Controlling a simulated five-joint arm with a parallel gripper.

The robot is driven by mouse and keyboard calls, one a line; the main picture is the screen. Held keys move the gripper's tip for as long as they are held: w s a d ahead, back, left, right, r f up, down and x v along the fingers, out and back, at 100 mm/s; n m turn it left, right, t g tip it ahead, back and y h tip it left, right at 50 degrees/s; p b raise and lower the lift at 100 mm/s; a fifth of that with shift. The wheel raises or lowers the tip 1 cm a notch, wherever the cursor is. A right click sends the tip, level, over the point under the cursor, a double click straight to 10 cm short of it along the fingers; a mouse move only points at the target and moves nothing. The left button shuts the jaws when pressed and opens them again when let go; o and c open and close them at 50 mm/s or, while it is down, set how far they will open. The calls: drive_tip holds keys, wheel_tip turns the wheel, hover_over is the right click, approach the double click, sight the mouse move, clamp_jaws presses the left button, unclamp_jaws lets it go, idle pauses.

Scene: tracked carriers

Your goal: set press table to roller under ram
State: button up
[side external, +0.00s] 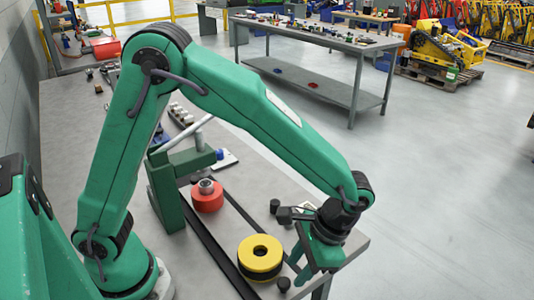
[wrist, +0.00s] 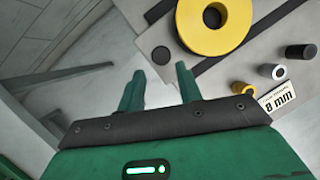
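My gripper (side external: 303,272) hangs over the front right of the bench, to the right of a yellow ring-shaped roller (side external: 261,247). In the wrist view its two green fingers (wrist: 158,85) are apart with nothing between them. The yellow roller (wrist: 216,42) shows there beyond the fingertips, cut by the top edge. In the side view it sits on a black round base. A red roller (side external: 207,197) with a metal piece on top stands farther back, beside the green press (side external: 166,187). The press has a pale lever (side external: 186,134). I cannot tell which part is the press table or whether the ram lines up with a roller.
Two dark strips (side external: 216,248) run along the bench. Small black (wrist: 300,52), silver (wrist: 272,71) and yellow (wrist: 243,88) pins stand near an "8 mm" label (wrist: 280,96). A dark disc (wrist: 161,55) lies near the fingers. Open floor lies right of the bench.

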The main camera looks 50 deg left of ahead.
drive_tip(key=v, duration=0.3)
drive_tip(key=shift+r, duration=0.1)
idle(0.3)
drive_tip(key=s+a+r+n+t+h, duration=0.1)
drive_tip(key=s+a+r+t, duration=0.1)
drive_tip(key=a, duration=0.5)
drive_tip(key=s+a+r+n+t, duration=0.2)
drive_tip(key=s+a+r+t, duration=0.1)
drive_tip(key=a+r, duration=0.3)
drive_tip(key=s+a+r+n+t+h, duration=0.1)
drive_tip(key=a+r+t, duration=0.3)
drive_tip(key=a, duration=0.4)
drive_tip(key=shift+s+r+n+h, duration=0.3)
drive_tip(key=shift+s+r, duration=0.25)
drive_tip(key=shift+s, duration=0.3)
idle(0.5)
